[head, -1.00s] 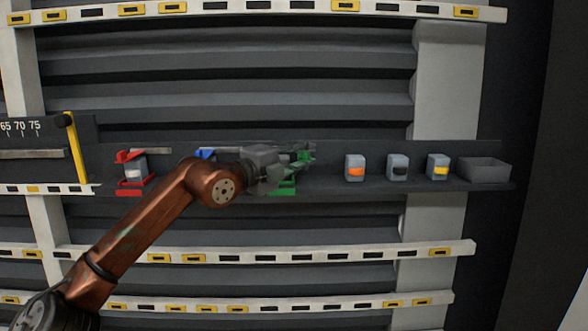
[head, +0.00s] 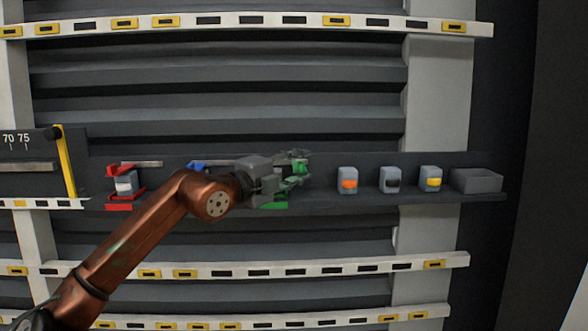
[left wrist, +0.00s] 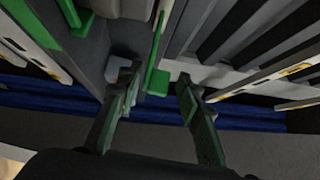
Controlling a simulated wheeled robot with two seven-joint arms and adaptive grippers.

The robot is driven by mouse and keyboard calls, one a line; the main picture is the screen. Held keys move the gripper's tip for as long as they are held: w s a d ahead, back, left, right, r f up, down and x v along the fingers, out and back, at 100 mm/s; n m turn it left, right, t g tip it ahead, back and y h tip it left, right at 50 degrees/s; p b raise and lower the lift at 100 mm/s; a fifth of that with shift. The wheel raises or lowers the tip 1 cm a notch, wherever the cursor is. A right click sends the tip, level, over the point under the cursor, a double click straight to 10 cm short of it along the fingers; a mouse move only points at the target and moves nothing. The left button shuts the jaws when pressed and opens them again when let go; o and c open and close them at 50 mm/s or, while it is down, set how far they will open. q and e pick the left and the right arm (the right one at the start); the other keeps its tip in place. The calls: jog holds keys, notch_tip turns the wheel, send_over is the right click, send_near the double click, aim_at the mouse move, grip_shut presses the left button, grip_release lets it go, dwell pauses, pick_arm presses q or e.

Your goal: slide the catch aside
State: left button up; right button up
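My left gripper (head: 301,167) is at the green fixture (head: 273,205) on the shelf and hides much of it. In the left wrist view its two fingers (left wrist: 156,97) are apart, and a small green block (left wrist: 158,82) shows in the gap between them. I cannot tell whether a finger touches that block. This block looks like the catch, on a thin bar with a green edge. In the head view a green piece (head: 300,168) shows at the fingertips. My right gripper is not in view.
Right of the gripper stand blocks with orange (head: 347,181), black (head: 390,180) and yellow (head: 430,179) bands, then a grey bin (head: 476,181).

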pick_arm(q)
jog(key=v, duration=1.2)
jog(key=shift+r, duration=0.15)
